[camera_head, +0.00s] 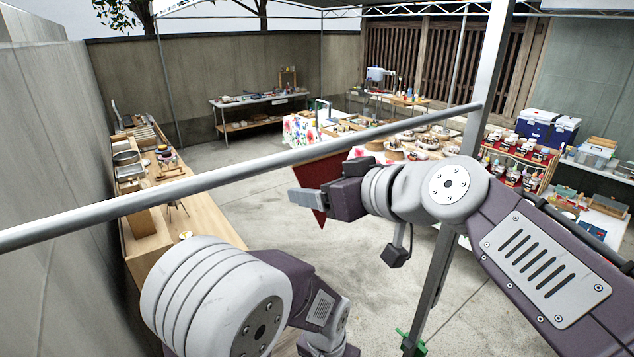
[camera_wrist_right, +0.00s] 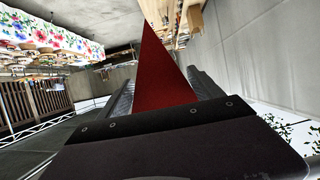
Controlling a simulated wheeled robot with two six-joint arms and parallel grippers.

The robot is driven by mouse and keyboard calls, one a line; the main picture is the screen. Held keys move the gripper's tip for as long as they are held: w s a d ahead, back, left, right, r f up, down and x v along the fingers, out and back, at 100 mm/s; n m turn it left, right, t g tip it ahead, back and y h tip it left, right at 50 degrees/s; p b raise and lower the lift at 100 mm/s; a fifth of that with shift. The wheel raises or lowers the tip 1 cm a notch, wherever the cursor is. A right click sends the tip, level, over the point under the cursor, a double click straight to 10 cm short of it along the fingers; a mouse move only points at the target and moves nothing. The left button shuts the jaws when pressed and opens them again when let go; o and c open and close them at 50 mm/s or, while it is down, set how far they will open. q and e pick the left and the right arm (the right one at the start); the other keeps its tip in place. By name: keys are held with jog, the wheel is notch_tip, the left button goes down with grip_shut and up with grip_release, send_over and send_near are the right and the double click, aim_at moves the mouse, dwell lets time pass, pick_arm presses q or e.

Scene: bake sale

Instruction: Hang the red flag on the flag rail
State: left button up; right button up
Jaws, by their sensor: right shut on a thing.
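The red flag (camera_head: 318,172) is held in my right gripper (camera_head: 308,198) beneath the flag rail (camera_head: 240,172). The rail is a grey metal bar that slopes up from the left edge to an upright post. The flag's upper part shows just under the rail, and a pointed tip shows below the gripper. I cannot tell whether flag and rail touch. In the right wrist view the flag (camera_wrist_right: 165,75) is a dark red triangle between the two fingers (camera_wrist_right: 165,90). My left arm is folded at the bottom, and its gripper is not visible.
The upright post (camera_head: 436,270) stands close to my right arm. A long wooden counter (camera_head: 205,221) with trays runs along the left wall. Tables with goods and a flowered cloth (camera_head: 299,131) stand behind. A blue cooler (camera_head: 548,128) is at the right. The concrete floor between is clear.

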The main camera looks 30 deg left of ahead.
jog(key=s+d+f+b, duration=0.2)
jog(key=d+b, duration=0.1)
jog(key=d, duration=0.2)
jog(key=shift+s+d+f, duration=0.15)
jog(key=shift+d+f, duration=0.1)
dwell(0.3)
jog(key=shift+d, duration=0.1)
jog(key=o, duration=1.3)
jog(key=shift+s, duration=0.1)
jog(key=shift+o, duration=0.5)
